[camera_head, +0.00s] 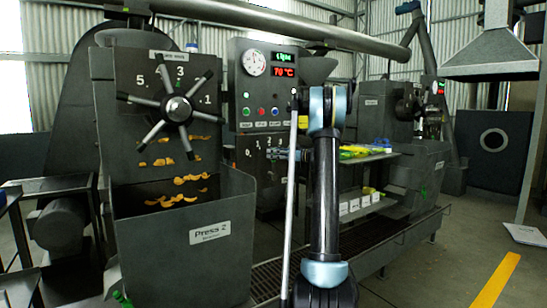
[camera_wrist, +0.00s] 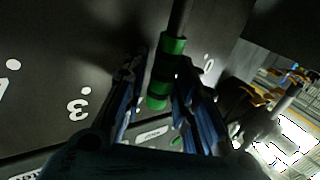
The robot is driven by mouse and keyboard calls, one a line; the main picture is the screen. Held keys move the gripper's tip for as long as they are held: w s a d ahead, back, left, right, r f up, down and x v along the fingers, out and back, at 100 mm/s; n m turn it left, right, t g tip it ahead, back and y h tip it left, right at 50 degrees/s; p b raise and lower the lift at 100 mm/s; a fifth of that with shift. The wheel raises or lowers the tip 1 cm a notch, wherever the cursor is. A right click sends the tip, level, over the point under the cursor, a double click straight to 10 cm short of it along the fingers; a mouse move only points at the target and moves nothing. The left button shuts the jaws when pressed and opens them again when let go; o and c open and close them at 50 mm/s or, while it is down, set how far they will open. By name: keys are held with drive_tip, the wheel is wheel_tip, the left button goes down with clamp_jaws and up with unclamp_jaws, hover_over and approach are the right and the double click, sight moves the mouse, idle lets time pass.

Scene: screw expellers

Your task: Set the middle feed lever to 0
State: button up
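My gripper (camera_wrist: 160,85) has its two blue fingers on either side of a lever handle with green bands (camera_wrist: 160,85) in the wrist view. A gap shows by the left finger; the right finger is very close to the handle. The dark panel behind bears a 3 (camera_wrist: 77,108) left of the handle and a 0 (camera_wrist: 208,66) just right of it. Which mark the lever points to cannot be told. In the head view my gripper (camera_head: 283,154) is at the lower part of the control cabinet (camera_head: 246,177); the lever is hidden there.
A spoked handwheel (camera_head: 178,108) on the Press 2 machine stands left, above its hopper (camera_head: 205,230). The cabinet's gauge (camera_head: 254,62) and buttons sit above the levers. A shelf with yellow and green items (camera_head: 362,151) lies right of my arm.

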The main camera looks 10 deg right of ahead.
clamp_jaws()
drive_tip(key=shift+a, duration=0.2)
drive_tip(key=shift+s+a+n+h, duration=0.4)
drive_tip(key=shift+s+a+n, duration=0.05)
drive_tip(key=shift+a+n, duration=0.25)
drive_tip(key=a+n+h, duration=0.1)
drive_tip(key=s+a+f+n, duration=0.1)
drive_tip(key=a, duration=0.1)
drive_tip(key=s+a+n+h, duration=0.1)
drive_tip(key=shift+s+a+f+g+h, duration=0.1)
drive_tip(key=shift+a+f+g+h, duration=0.1)
drive_tip(key=shift+f+g+h, duration=0.15)
drive_tip(key=shift+s+a+f+n+h, duration=0.25)
drive_tip(key=shift+a+f+n+h, duration=0.15)
drive_tip(key=shift+a+f+n, duration=0.1)
drive_tip(key=shift+s+a+f+n+h, duration=0.2)
drive_tip(key=shift+a+f+n+h, duration=0.2)
drive_tip(key=shift+a+f, duration=0.1)
unclamp_jaws()
